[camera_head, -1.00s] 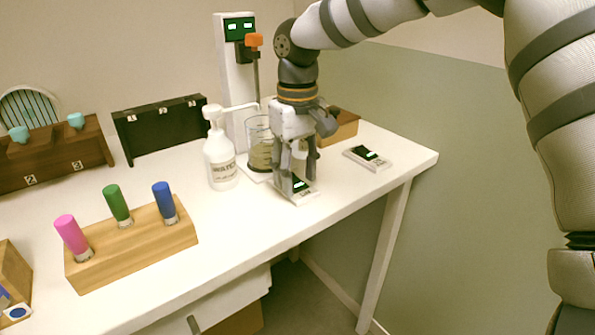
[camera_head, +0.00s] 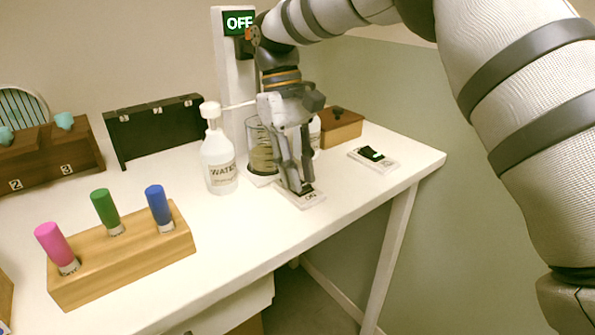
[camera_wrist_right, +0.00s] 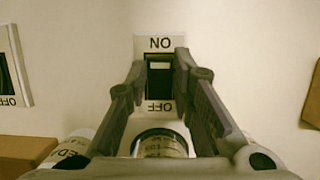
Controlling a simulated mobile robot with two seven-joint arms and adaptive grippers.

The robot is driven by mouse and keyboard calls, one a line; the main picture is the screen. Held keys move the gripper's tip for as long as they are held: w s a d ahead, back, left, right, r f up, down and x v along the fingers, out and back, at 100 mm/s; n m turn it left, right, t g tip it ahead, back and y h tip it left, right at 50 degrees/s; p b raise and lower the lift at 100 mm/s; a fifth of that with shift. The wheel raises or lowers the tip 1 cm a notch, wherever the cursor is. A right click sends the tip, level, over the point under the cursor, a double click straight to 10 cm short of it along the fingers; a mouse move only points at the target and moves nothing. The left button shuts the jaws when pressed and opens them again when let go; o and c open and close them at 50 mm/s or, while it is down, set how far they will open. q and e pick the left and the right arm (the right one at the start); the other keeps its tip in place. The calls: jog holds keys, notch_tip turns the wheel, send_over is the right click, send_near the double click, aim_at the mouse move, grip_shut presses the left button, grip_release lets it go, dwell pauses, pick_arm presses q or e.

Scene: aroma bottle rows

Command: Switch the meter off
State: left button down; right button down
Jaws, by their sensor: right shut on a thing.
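The meter (camera_head: 233,70) is a white column at the back of the table, and its green display (camera_head: 239,23) reads OFF. A small white switch plate (camera_head: 312,200) lies in front of it. In the right wrist view the plate (camera_wrist_right: 160,42) is marked ON at the top and OFF at the bottom, with a black rocker (camera_wrist_right: 159,84) between. My right gripper (camera_head: 301,189) points down at this plate. Its fingertips (camera_wrist_right: 163,62) close around the rocker, partly hiding it. My left gripper is not in view.
A second switch plate (camera_head: 385,165) lies to the right. A glass beaker (camera_head: 260,153) and a white WATER pump bottle (camera_head: 218,160) stand left of my gripper. A wooden box (camera_head: 343,133) is behind. A wooden rack (camera_head: 120,262) holds pink, green and blue-capped bottles.

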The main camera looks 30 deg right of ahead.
jog(key=shift+f, duration=0.1)
jog(key=c, duration=1.4)
grip_release()
notch_tip(320, 180, up, 10)
